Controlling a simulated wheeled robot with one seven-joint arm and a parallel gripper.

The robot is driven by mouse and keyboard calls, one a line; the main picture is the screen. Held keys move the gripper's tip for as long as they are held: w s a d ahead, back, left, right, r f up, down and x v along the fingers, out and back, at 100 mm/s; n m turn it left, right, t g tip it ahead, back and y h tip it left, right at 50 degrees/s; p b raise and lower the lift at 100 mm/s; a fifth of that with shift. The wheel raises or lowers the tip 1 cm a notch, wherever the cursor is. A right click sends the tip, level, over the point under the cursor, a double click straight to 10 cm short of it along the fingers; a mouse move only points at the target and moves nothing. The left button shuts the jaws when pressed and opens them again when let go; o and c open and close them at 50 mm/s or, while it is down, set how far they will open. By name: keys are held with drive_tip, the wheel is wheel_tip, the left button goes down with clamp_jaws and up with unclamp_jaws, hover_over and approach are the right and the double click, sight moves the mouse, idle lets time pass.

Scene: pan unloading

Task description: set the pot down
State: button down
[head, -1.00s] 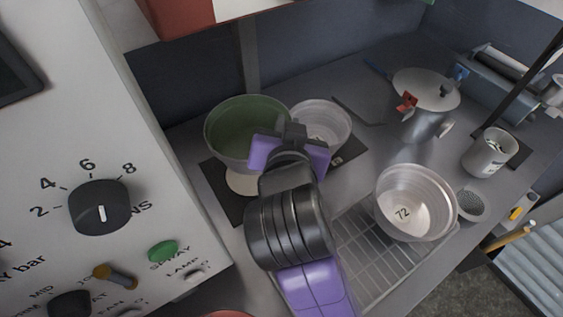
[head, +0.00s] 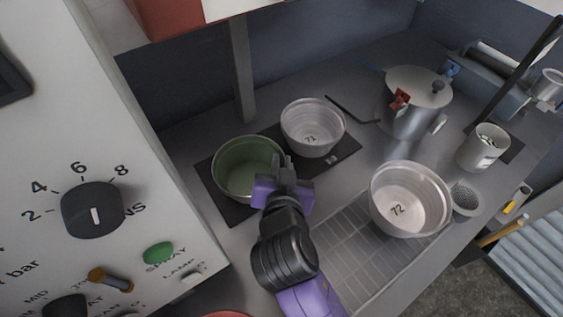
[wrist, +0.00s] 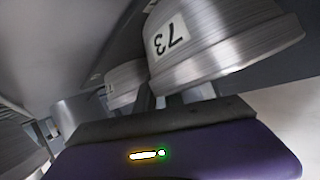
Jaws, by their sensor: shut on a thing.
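The pot (head: 235,178), green inside, is at the left over the dark mat (head: 228,212). It looks upright and low, but I cannot tell whether its base touches the mat. My gripper (head: 284,168) is shut on its right rim. In the wrist view a metal pot with the label 73 (wrist: 220,35) hangs close above the purple gripper body; its far side is cut off by the frame edge. The fingertips are partly hidden there.
A grey pot (head: 312,128) stands on the same mat, just right of the held pot.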

drive_tip(key=c, duration=1.4)
unclamp_jaws()
drive_tip(key=b+v, duration=0.1)
drive_tip(key=v, duration=1.1)
